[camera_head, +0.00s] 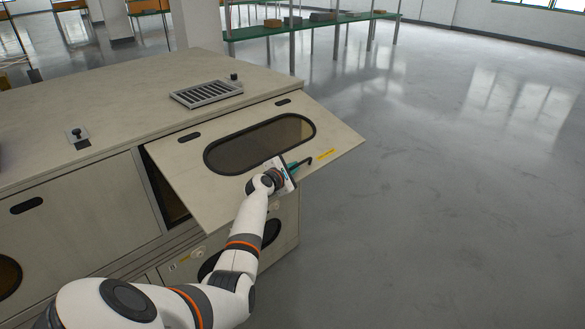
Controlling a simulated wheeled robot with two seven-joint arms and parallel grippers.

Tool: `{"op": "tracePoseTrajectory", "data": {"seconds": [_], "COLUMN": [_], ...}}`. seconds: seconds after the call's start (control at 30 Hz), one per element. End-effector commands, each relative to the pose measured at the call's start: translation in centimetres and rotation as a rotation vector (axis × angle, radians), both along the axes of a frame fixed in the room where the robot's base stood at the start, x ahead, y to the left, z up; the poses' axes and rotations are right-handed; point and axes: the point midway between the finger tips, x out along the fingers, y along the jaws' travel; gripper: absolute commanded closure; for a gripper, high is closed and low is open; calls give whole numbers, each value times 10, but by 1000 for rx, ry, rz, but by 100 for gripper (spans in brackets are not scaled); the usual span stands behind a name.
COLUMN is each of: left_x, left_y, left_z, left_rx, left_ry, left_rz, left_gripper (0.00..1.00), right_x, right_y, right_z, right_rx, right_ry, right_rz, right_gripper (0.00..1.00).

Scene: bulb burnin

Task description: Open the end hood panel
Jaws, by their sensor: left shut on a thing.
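The end hood panel (225,178) is a beige flap with a long oval dark window (260,145). It is hinged along the top edge of the beige cabinet and is tilted outward, with a dark opening (165,188) showing at its left side. A black handle (307,162) is near the panel's lower edge, beside a yellow label. My left gripper (295,168) is at this handle and shut on it; the fingers are small and partly hidden by the wrist. My right gripper is not in view.
The cabinet top (120,105) carries a grey vent grille (206,92) and small black knobs. A closed neighbouring panel (75,215) is on the left. A green-topped table (310,25) stands at the back. The grey floor (450,180) to the right is clear.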

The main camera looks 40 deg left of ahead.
Motion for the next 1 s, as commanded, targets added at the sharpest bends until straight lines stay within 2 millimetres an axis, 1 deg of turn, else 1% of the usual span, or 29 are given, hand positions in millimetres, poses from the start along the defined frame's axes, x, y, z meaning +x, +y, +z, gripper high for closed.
{"op": "tracePoseTrajectory", "data": {"seconds": [0.17, 0.2, 0.27, 0.3, 0.33, 0.63, 0.73, 0.87, 1.0], "left_x": [-1, -1, -1, -1, -1, -1, -5, -19, -41], "left_y": [1, 1, 1, 1, 0, -1, -2, -5, -9], "left_z": [-2, -2, -2, -2, -2, -3, -2, 2, 7], "left_rx": [-2, -2, -2, -1, -1, -2, -2, 0, 1], "left_ry": [2, 2, 2, 2, 2, 4, 5, 4, 3], "left_rz": [2, 2, 2, 2, 2, -1, -1, -1, 1], "left_gripper": [100, 87, 77, 70, 68, 68, 68, 68, 68], "right_x": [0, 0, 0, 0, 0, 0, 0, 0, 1], "right_y": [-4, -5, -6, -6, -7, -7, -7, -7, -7], "right_z": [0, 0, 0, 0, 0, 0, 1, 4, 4], "right_rx": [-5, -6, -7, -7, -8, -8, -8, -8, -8], "right_ry": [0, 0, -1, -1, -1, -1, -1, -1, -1], "right_rz": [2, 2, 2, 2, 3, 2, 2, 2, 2], "right_gripper": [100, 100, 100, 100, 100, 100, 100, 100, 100]}}
